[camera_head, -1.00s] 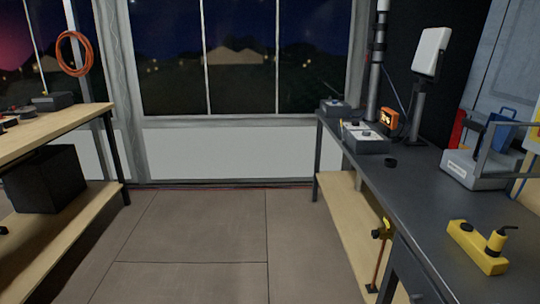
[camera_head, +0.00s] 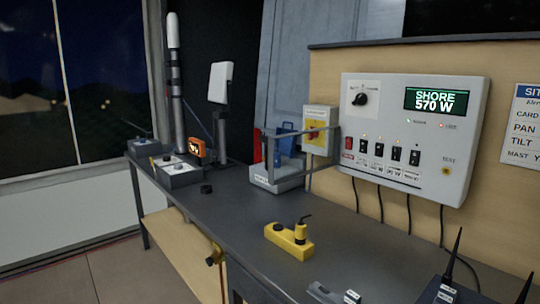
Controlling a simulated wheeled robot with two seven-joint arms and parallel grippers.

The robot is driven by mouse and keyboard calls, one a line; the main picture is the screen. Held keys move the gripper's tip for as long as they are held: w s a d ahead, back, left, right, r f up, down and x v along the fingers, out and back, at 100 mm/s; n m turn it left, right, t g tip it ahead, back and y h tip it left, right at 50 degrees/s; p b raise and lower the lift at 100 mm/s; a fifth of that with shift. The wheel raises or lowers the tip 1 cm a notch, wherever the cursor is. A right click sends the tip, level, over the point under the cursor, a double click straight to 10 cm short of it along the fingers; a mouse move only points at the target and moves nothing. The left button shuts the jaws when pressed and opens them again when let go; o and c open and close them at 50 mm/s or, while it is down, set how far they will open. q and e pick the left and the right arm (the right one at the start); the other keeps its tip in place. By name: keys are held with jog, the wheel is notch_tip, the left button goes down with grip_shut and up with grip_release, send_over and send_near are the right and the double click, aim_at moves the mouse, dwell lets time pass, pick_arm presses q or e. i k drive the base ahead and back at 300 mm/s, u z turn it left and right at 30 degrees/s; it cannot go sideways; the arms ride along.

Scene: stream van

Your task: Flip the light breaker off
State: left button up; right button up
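A white power panel (camera_head: 414,136) is mounted on the wooden wall at the right, above the dark bench. Its screen (camera_head: 436,100) reads "SHORE 570 W". A row of breaker switches runs along its lower middle: a red one (camera_head: 349,144) at the left and several black ones (camera_head: 379,149) to its right, with small lights above. The labels under the switches are too small to read surely, so I cannot tell which is the light breaker. A black rotary knob (camera_head: 360,99) sits at the panel's upper left. Neither of my grippers is in view.
The dark bench (camera_head: 238,213) runs below the panel. A yellow device (camera_head: 290,241) stands on it, with a grey open-framed box (camera_head: 277,178) behind. Black antennas (camera_head: 452,262) rise at the front right. A yellow-and-red switch box (camera_head: 318,132) hangs left of the panel.

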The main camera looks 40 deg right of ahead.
aim_at(379, 147)
jog(key=u, duration=0.1)
jog(key=i, duration=2.8)
jog(key=z, duration=3.7)
jog(key=i, duration=0.5)
